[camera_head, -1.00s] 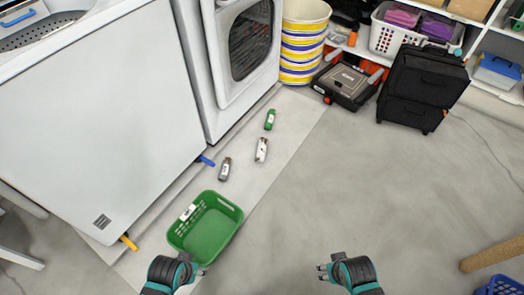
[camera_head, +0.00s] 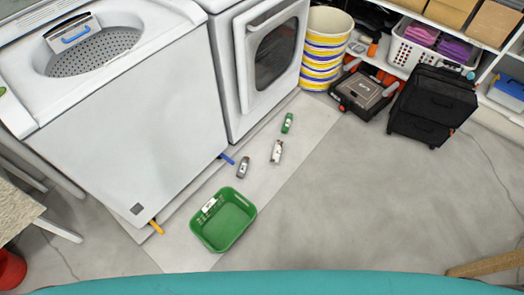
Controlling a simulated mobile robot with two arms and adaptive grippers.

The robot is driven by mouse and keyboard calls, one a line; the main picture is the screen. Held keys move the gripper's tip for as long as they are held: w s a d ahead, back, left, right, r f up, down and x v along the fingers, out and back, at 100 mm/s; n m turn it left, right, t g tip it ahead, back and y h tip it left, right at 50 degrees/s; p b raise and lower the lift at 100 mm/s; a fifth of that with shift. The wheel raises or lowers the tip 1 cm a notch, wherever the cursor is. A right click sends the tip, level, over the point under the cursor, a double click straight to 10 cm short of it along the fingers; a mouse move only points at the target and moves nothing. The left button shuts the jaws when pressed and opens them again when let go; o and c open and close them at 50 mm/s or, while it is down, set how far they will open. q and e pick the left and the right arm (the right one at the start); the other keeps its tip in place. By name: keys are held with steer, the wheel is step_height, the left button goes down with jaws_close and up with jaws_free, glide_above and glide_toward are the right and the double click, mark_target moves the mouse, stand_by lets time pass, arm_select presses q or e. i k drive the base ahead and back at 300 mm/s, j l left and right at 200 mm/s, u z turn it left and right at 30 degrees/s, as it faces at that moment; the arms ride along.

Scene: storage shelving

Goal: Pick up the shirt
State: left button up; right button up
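I cannot identify a shirt for certain in the head view. Folded cloths, one pink-purple (camera_head: 422,35) and one darker purple (camera_head: 456,47), lie in a white perforated basket (camera_head: 408,55) on the shelf at the top right. I cannot tell whether either is a shirt. A green basket (camera_head: 222,220) on the floor shows no cloth inside. Neither of my grippers is in view. A teal part of my own body fills the bottom edge.
A washer (camera_head: 130,120) and a dryer (camera_head: 262,60) stand at left, with several small bottles (camera_head: 277,152) on the floor before them. A striped bin (camera_head: 325,50), a tool case (camera_head: 360,92) and a black suitcase (camera_head: 432,105) stand near the shelf. The floor at centre right is clear.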

mark_target(277, 150)
steer(key=i+l+u, duration=0.15)
steer(key=u, duration=0.2)
steer(key=i+l+u, duration=0.1)
steer(key=u, duration=0.25)
steer(key=i+l+u, duration=0.1)
steer(key=l+u, duration=0.3)
